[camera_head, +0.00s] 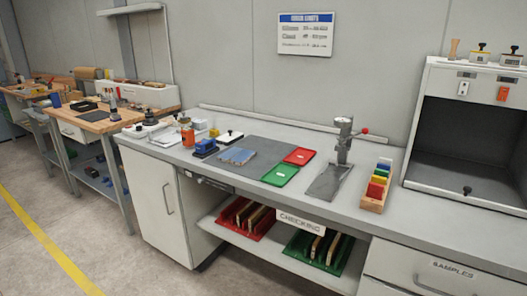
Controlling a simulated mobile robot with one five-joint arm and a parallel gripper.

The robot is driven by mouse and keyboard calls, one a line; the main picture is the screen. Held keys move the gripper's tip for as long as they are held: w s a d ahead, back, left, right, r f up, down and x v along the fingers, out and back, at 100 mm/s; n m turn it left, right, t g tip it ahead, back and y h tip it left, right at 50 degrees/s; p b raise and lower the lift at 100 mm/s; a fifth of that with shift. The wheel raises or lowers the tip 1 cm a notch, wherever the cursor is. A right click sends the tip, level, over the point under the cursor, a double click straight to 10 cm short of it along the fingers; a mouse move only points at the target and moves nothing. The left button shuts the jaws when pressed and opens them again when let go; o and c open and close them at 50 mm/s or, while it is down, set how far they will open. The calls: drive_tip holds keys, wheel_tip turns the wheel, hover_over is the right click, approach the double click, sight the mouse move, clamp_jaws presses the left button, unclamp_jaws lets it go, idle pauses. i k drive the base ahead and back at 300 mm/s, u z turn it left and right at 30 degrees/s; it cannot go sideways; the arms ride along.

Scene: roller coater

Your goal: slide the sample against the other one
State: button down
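The samples are small and hard to tell apart at this distance. A flat blue-grey panel (237,155) lies on the dark grey mat (262,147) on the long bench. I cannot tell whether it is one piece or two touching. Upright panels stand in the red lower tray (262,228) and the green lower tray (340,258) on the shelf below. A wooden rack (371,204) holds several coloured blocks at the bench's right part. My gripper is not in view.
A red tray (299,156) and a green tray (280,175) lie right of the panel. A metal stand (344,140) rises beyond them. A blue block-like tool (205,146) and an orange jar (187,134) stand left. An open-fronted cabinet (465,140) is at right. The floor in front is clear.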

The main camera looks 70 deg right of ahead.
sight(239, 160)
drive_tip(key=k, duration=0.95)
drive_tip(key=z, duration=0.5)
drive_tip(key=i, duration=1.45)
drive_tip(key=z, duration=0.6)
drive_tip(key=i, duration=0.8)
